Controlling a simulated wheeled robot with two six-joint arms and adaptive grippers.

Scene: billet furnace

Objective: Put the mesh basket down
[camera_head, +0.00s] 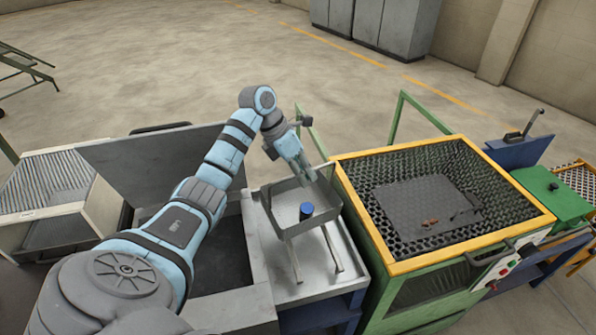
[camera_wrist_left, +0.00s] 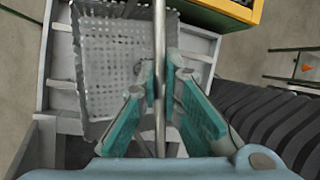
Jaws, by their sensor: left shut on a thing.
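The mesh basket (camera_head: 291,226) is a grey rectangular tray with low walls, over the pale metal table at the centre of the head view. In the left wrist view the perforated floor of the basket (camera_wrist_left: 110,55) shows beyond my fingers. My left gripper (camera_head: 306,176) is at the basket's far side. In the wrist view its teal fingers (camera_wrist_left: 161,85) are closed around a thin metal rod that runs up across the basket. The head view does not clearly show whether the basket touches the table. My right gripper is not in view.
A blue cylinder (camera_head: 306,211) shows at the basket. The pale table (camera_head: 262,255) has bare surface around it. A green machine with a yellow-rimmed perforated bed (camera_head: 380,255) stands close on the right. A grey bin (camera_head: 215,275) lies left, a wire-topped crate (camera_head: 50,185) farther left.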

